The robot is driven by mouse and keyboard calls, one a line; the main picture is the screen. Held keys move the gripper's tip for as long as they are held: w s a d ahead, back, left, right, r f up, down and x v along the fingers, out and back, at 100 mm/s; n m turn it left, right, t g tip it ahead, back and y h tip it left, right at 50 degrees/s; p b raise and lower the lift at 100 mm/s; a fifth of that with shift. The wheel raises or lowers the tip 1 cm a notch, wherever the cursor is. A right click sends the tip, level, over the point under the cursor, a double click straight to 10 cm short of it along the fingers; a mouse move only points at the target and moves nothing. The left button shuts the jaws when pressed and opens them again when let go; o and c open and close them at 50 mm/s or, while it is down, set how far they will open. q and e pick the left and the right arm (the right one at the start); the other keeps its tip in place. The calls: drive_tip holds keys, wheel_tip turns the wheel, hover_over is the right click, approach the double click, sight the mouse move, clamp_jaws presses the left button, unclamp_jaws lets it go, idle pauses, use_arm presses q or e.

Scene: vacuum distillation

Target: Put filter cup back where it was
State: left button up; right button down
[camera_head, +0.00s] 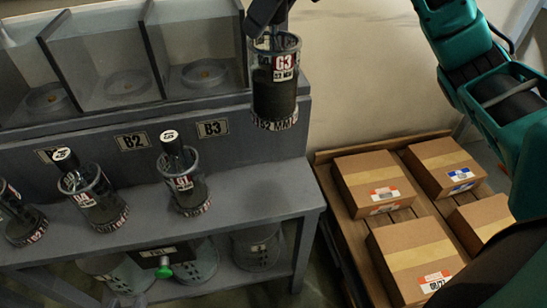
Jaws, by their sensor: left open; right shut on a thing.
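The filter cup (275,92) is a clear cylinder with dark contents and a label reading G3. It hangs roughly upright in my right gripper (270,22), which is shut on its top at the upper edge of the view. The cup is in front of the right end of the grey rack (262,142), clear of the lower ledge. The rack has open bays with round seats; the bay above the B3 plate (212,128) has an empty seat (204,73). My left gripper is not in view.
Several similar cups with black tops stand on the ledge, including one (185,190) and another (95,200). Larger containers (257,248) sit on the shelf below. Cardboard boxes (415,260) rest on a pallet at right. The ledge's right end (265,190) is clear.

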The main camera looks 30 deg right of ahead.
sight(270, 104)
wheel_tip(270, 104, down, 15)
drive_tip(key=b, duration=0.4)
wheel_tip(270, 104, down, 4)
drive_tip(key=shift+f+b, duration=0.25)
drive_tip(key=shift+b, duration=0.5)
drive_tip(key=shift+f, duration=0.15)
drive_tip(key=c, duration=0.7)
unclamp_jaws()
